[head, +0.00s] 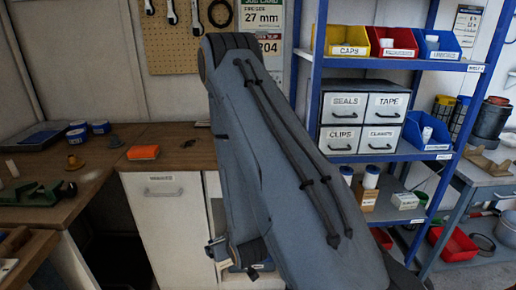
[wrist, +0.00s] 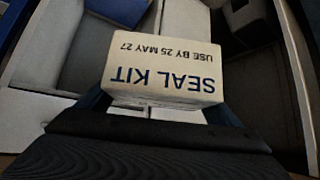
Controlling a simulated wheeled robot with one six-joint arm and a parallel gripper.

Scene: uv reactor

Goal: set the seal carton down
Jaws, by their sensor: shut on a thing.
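The seal carton (wrist: 165,65) is a cream box with blue print reading "SEAL KIT" and "USE BY 25 MAY 27", upside down in the wrist view. My gripper (wrist: 160,108) is shut on it, with a dark blue finger at each side of its lower end. The carton hides much of what lies behind it, and I cannot tell whether it touches a surface. In the head view my grey arm covers the middle, and the carton cannot be made out there.
Pale panels and dark blue recesses surround the carton in the wrist view. In the head view, a wooden bench (head: 180,142) with an orange block (head: 143,152) stands left. A blue shelf rack (head: 440,66) with bins and labelled drawers (head: 345,108) stands right.

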